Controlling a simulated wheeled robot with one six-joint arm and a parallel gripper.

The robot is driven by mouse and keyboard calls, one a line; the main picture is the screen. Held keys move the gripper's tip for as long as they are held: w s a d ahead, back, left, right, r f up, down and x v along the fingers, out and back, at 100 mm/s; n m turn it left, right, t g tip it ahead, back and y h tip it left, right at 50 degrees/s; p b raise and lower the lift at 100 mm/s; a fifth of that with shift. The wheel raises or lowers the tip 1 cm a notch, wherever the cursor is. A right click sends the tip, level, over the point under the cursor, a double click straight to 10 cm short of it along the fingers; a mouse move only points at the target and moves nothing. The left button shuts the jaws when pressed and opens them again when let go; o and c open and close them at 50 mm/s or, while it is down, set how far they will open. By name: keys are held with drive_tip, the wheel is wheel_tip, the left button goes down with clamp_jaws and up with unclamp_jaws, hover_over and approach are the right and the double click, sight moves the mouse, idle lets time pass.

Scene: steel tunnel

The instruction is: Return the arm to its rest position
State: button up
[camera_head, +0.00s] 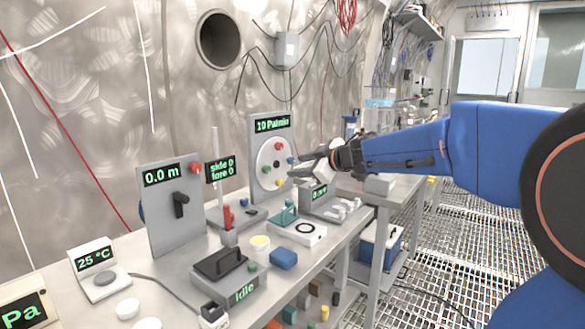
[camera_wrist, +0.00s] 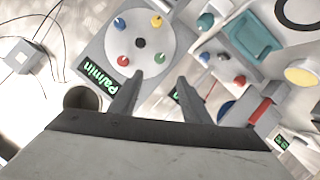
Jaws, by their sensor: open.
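My blue arm (camera_head: 420,145) reaches in from the right over the bench. My gripper (camera_head: 302,172) is open and empty, in front of the panel reading "10 Pa/min" (camera_head: 272,125). In the wrist view my gripper (camera_wrist: 161,78) has its two fingers apart, with nothing between them. The panel's round dial plate (camera_wrist: 140,38) with coloured knobs lies beyond the fingertips. I cannot tell the exact gap between the fingers and the panel.
The bench (camera_head: 130,275) holds a "0.0 m" lever panel (camera_head: 172,212), an "Idle" box (camera_head: 228,284), a blue block (camera_head: 284,258) and a teal holder (camera_head: 288,214). A wall (camera_head: 90,120) stands behind. Grated floor (camera_head: 470,240) lies open to the right.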

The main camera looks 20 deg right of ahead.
drive_tip(key=shift+s+d+r, duration=0.15)
drive_tip(key=shift+s+d, duration=0.05)
drive_tip(key=shift+s, duration=0.2)
drive_tip(key=s+d+f+m+h, duration=0.2)
drive_tip(key=s+d+m+h, duration=0.7)
drive_tip(key=s, duration=0.5)
drive_tip(key=s+a+f+m+g+y, duration=0.1)
drive_tip(key=s+a+f+g, duration=0.3)
drive_tip(key=s+f, duration=0.6)
drive_tip(key=s+a+f+m+g+y, duration=0.1)
drive_tip(key=s+a+f+g, duration=0.3)
drive_tip(key=s+f, duration=0.7)
drive_tip(key=s+y, duration=0.1)
drive_tip(key=s, duration=0.5)
drive_tip(key=shift+a+f+m, duration=0.25)
drive_tip(key=shift+a+m, duration=0.05)
